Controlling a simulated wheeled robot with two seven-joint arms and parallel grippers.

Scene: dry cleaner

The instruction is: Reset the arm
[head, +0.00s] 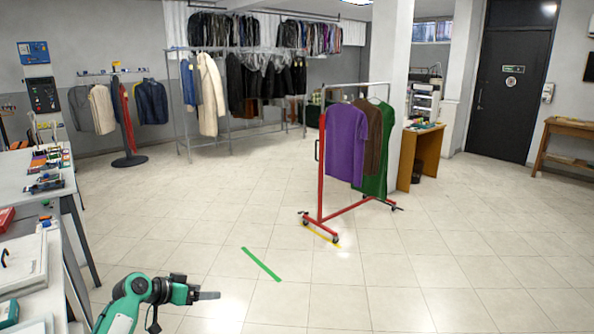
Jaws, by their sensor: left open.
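My left gripper (208,296) is at the bottom left of the head view, at the end of my green and black arm. It points to the right and hangs over the tiled floor. It is seen from the side, and nothing shows between its fingers. It touches nothing that I can see. My right gripper and arm do not show.
A cluttered white table (30,185) runs along the left edge, close to my left arm. A red wheeled rack (321,180) with purple, brown and green garments stands mid-room. A green strip (262,264) marks the floor. The floor around it is clear.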

